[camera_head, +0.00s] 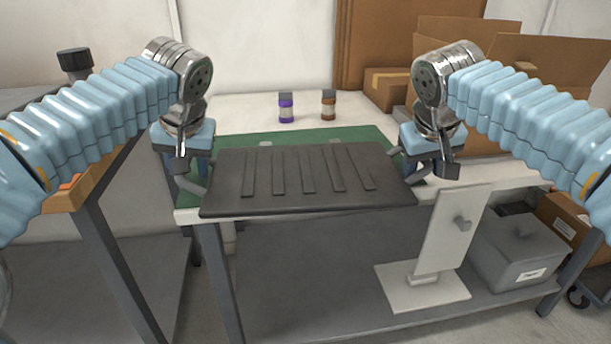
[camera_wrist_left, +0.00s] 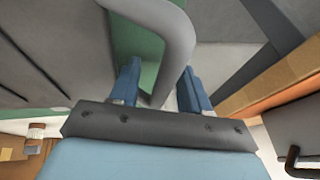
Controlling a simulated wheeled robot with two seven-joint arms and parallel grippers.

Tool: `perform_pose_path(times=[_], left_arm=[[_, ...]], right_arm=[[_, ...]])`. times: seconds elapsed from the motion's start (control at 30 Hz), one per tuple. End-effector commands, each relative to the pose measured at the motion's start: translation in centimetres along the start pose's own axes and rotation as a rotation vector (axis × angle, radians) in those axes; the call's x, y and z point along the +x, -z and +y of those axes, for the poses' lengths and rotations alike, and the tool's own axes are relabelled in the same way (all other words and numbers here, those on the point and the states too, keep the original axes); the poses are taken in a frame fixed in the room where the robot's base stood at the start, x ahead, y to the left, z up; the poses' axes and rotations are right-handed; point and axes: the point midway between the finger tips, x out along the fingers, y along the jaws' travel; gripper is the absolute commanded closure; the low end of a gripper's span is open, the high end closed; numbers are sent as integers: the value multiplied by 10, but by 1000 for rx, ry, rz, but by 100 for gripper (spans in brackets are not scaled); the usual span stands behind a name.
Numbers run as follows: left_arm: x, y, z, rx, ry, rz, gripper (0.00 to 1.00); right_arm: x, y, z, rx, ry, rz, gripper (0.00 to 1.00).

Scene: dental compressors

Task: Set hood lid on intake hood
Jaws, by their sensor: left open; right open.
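A dark grey ribbed panel (camera_head: 305,203), which looks like the hood lid, lies roughly flat at the front of the table, with a grey bent handle at each side. My left gripper (camera_head: 190,176) is at its left handle. In the left wrist view the bent grey handle (camera_wrist_left: 180,40) passes between the open blue fingers of the left gripper (camera_wrist_left: 158,84), and I cannot tell whether they touch it. My right gripper (camera_head: 420,168) is open at the right handle; its fingertips are partly hidden. I cannot make out the intake hood separately from the panel.
A green mat (camera_head: 235,147) covers part of the white table. A purple-banded jar (camera_head: 286,110) and a brown-banded jar (camera_head: 328,106) stand behind the panel. Cardboard boxes (camera_head: 387,90) stand at the back right. A white stand (camera_head: 447,235) and a grey bin (camera_head: 520,252) are on the shelf below.

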Motion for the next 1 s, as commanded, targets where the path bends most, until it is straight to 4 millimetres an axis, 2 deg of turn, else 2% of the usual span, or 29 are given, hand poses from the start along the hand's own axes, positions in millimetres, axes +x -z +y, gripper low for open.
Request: perform_pose_path(times=[0.37, 0.67, 1.0], left_arm=[[5, 0, 0, 0, 0, -1, 53], [5, 0, 0, 0, 0, -1, 98], [5, 0, 0, 0, 0, 0, 100]], right_arm=[[5, 0, 0, 0, 1, 1, 53], [5, 0, 0, 0, 0, 0, 98], [5, 0, 0, -1, 0, -1, 100]])
